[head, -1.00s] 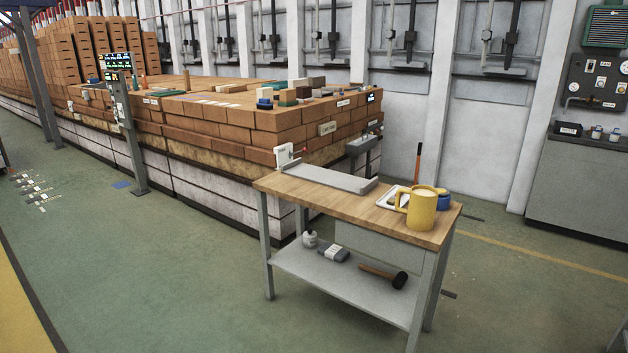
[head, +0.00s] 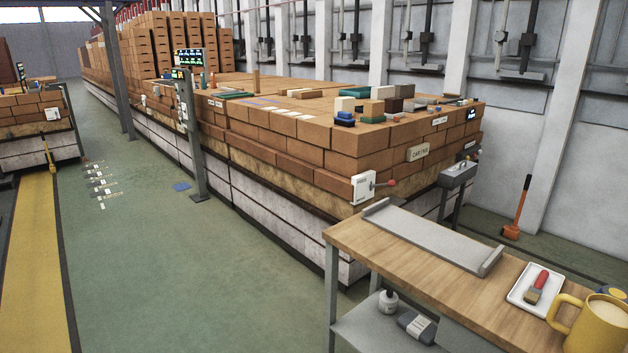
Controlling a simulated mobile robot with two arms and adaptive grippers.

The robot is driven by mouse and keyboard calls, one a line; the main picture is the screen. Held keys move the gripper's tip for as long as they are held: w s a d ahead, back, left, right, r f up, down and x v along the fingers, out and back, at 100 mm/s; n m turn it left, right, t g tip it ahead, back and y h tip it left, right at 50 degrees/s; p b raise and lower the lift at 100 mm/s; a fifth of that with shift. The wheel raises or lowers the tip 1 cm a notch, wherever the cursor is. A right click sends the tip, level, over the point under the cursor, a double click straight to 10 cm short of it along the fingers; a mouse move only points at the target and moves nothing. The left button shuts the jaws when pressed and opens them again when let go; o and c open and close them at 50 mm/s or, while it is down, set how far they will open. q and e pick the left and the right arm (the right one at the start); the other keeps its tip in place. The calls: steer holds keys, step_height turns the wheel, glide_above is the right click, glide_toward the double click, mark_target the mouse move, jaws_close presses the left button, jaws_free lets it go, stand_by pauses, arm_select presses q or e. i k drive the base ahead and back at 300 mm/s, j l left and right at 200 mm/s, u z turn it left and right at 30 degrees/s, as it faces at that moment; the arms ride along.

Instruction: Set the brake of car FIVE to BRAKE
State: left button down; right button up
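A long car stacked with bricks (head: 330,152) runs from the right front to the far left back. A plate (head: 418,152) on its near end begins with CAR; I cannot read the rest surely. A white box (head: 363,188) sits at the car's near lower corner. A lever with a red knob (head: 391,183) sticks out from it to the right, about level. The marking on the box is too small to read. Neither of my grippers is in view.
A wooden-topped bench (head: 415,262) with a grey tray, a brush on a white dish and a yellow mug (head: 590,326) stands in front of the car. A screen post (head: 190,140) stands beside the car. Another brick car (head: 35,125) is at left. Green floor at centre-left is mostly clear.

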mark_target(391, 183)
steer(key=i+j+z, duration=0.2)
steer(key=i+z, duration=0.2)
steer(key=i, duration=0.15)
steer(key=i+j+z, duration=0.3)
steer(key=i+z, duration=0.15)
steer(key=i+j+z, duration=0.55)
steer(key=z, duration=0.15)
steer(key=i+j+z, duration=0.2)
steer(key=j+z, duration=0.2)
steer(key=i+j+z, duration=0.15)
steer(key=j+z, duration=0.2)
steer(key=j, duration=0.2)
